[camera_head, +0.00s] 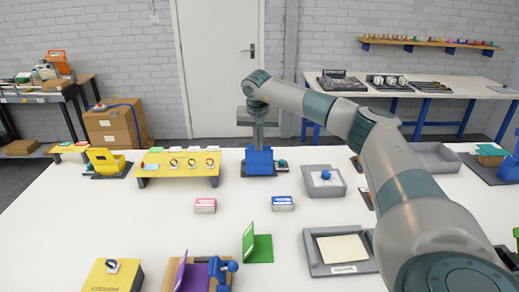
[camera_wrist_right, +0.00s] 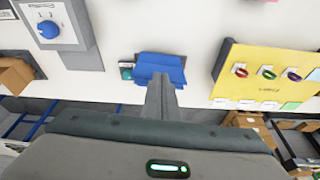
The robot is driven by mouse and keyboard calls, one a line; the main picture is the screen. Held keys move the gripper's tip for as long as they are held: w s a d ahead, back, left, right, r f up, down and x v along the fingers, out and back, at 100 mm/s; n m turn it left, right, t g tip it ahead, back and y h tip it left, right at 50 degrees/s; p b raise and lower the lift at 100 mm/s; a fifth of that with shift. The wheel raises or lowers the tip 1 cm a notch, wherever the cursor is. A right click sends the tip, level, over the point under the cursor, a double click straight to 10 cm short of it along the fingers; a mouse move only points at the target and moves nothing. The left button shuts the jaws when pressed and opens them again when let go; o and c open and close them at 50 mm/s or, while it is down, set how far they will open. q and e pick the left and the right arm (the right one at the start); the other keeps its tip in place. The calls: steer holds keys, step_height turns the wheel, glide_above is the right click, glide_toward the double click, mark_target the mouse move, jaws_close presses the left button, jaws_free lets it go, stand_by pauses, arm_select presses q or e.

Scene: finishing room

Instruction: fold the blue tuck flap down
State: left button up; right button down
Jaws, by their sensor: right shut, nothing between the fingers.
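The blue tuck flap (camera_head: 258,163) stands at the far edge of the white table, on a dark base with a small green part beside it. It also shows in the wrist view as a creased blue piece (camera_wrist_right: 160,62). My right gripper (camera_head: 258,146) points down at it from above, its fingers shut with nothing between them. In the wrist view the shut fingertips (camera_wrist_right: 161,82) overlap the near edge of the blue piece. I cannot tell whether they touch it. My left gripper is out of view.
A yellow stand (camera_head: 180,182) with several rings is left of the flap. A grey tray with a blue knob (camera_head: 323,192) is to its right. Pink (camera_head: 205,205) and blue-labelled (camera_head: 282,203) small boxes lie nearer. The table between them is clear.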

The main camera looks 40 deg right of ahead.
steer(key=shift+w+d, duration=0.1)
steer(key=shift+w+d+r+p, duration=0.1)
steer(key=shift+w+d+p, duration=0.1)
steer(key=shift+p, duration=0.15)
steer(key=shift+w+d, duration=0.1)
steer(key=shift+w, duration=0.1)
stand_by(0.4)
steer(key=shift+w+d+p, duration=0.3)
steer(key=shift+w, duration=0.05)
steer(key=shift+w+d, duration=0.1)
steer(key=shift+w, duration=0.05)
steer(key=shift+w+d, duration=0.1)
steer(key=shift+w, duration=0.05)
stand_by(0.5)
steer(key=shift+w+d+p, duration=0.3)
steer(key=shift+w+d, duration=0.3)
steer(key=shift+w, duration=0.4)
